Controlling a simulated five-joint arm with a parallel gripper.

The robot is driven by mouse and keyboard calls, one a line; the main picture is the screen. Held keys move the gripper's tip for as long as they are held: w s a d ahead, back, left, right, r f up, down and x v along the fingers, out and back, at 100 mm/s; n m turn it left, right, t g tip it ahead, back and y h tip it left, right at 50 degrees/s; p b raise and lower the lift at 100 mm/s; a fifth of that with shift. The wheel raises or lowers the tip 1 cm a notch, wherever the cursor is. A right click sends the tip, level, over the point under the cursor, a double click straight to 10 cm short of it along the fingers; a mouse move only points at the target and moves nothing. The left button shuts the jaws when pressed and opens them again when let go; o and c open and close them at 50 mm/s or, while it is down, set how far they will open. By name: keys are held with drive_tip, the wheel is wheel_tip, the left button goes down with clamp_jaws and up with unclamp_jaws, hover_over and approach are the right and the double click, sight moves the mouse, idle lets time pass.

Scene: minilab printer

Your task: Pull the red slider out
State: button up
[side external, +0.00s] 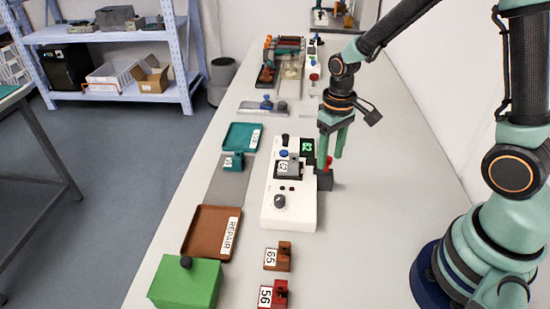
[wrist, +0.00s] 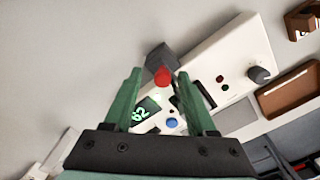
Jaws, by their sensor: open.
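The red slider shows in the wrist view as a round red knob (wrist: 163,77) beside a dark grey block (wrist: 161,58) at the edge of the white device (wrist: 232,52). In the side view, a little of the red knob (side external: 329,161) shows at the right edge of the white device (side external: 300,208). My gripper (side external: 332,158) is open above that edge, fingers pointing down. In the wrist view, the knob lies between the fingertips of my gripper (wrist: 159,74). I cannot tell whether either finger touches it.
The device carries a green display (wrist: 145,112), a blue button (wrist: 172,123) and a dark dial (side external: 279,201). Left of it are a teal tray (side external: 233,145) and a brown REPAIR tray (side external: 203,228). A green box (side external: 190,284) stands in front. The table right of the device is clear.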

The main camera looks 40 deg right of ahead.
sight(331, 160)
wheel_tip(331, 160, up, 12)
idle(0.6)
drive_tip(key=s+a+r+t, duration=0.1)
drive_tip(key=s+r+t, duration=0.4)
drive_tip(key=s, duration=0.2)
drive_tip(key=shift+r+t, duration=0.25)
drive_tip(key=shift+t, duration=0.05)
